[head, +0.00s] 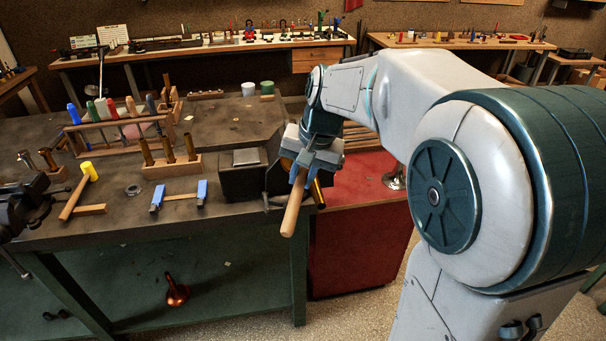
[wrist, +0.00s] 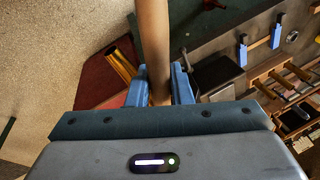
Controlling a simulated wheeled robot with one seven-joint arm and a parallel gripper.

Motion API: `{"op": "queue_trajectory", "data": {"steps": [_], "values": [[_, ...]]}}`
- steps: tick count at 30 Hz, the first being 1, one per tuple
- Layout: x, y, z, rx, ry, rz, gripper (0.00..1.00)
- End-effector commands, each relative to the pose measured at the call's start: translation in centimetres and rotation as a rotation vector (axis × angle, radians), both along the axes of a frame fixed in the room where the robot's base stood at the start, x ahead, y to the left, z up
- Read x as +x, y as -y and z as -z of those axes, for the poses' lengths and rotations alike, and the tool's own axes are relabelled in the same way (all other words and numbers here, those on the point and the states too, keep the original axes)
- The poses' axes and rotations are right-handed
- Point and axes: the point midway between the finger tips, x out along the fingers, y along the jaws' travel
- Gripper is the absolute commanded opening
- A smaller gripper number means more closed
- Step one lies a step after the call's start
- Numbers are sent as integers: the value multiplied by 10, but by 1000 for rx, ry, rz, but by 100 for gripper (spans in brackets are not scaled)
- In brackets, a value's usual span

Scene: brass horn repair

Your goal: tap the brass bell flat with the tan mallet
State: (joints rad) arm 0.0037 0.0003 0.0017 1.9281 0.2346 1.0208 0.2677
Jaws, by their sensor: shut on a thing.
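My gripper (head: 300,176) is shut on a tan wooden handle (head: 292,212), which I take for the tan mallet's. The handle slants down and toward the camera, past the bench's right end. In the wrist view, the handle (wrist: 154,40) runs up from between the blue fingers (wrist: 158,88). No mallet head shows; the gripper may hide it. A brass piece (head: 318,193), perhaps the bell, is partly hidden behind my gripper. It shows in the wrist view as a brass tube (wrist: 121,66) left of the fingers. I cannot tell whether anything touches it.
A vise-like block (head: 241,180) stands at the bench's right end. A yellow-headed mallet (head: 89,172), blue-ended supports (head: 157,198) and a rack of brass pieces (head: 172,165) occupy the bench (head: 110,235). A red cabinet (head: 350,250) stands right. A copper flared piece (head: 176,293) lies below.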

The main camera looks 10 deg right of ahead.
Motion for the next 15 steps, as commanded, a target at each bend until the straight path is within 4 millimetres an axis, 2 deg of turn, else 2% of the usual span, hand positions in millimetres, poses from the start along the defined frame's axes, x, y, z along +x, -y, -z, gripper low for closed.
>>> {"op": "queue_trajectory", "data": {"steps": [11,15], "values": [[0,0,0,0,2,0,0],[2,0,8,0,1,0,0]]}}
